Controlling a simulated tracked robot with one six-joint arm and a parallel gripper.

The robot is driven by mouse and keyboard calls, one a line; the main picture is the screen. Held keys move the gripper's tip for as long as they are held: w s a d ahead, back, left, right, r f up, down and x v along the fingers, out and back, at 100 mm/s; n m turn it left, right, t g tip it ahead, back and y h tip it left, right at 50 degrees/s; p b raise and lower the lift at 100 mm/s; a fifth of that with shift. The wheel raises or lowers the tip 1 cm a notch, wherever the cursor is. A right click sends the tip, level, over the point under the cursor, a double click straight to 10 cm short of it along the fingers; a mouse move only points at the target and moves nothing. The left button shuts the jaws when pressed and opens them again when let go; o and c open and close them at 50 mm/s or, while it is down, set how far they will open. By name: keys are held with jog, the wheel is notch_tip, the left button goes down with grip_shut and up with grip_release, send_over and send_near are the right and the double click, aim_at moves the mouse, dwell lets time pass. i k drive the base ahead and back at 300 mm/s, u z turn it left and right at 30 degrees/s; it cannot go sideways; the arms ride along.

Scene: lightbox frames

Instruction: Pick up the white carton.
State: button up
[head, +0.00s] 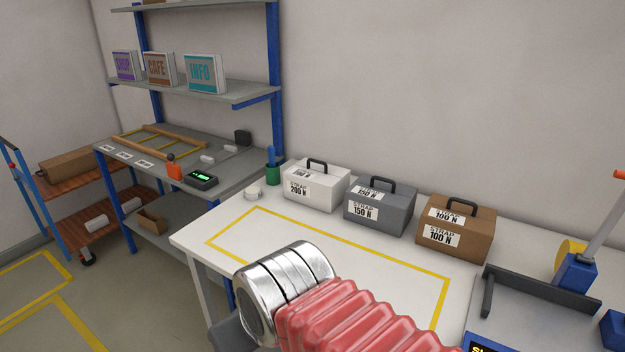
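The white carton (325,191) stands upright at the back of the white table (222,222), left of a grey carton. It has a black handle on top and a label on its front that reads 200 N. The carton is in full view, apart from my arm. My arm, with silver rings and a red ribbed sleeve, reaches over the front of the table. The fingers of my gripper do not show.
A grey carton (379,210) and a brown carton (455,236) stand right of the white one. Yellow tape outlines bare tabletop in front. A blue-posted shelf (211,88) stands at left.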

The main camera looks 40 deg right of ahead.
aim_at(318, 185)
jog(key=z, duration=0.15)
jog(key=i, duration=1.1)
jog(key=z, duration=0.1)
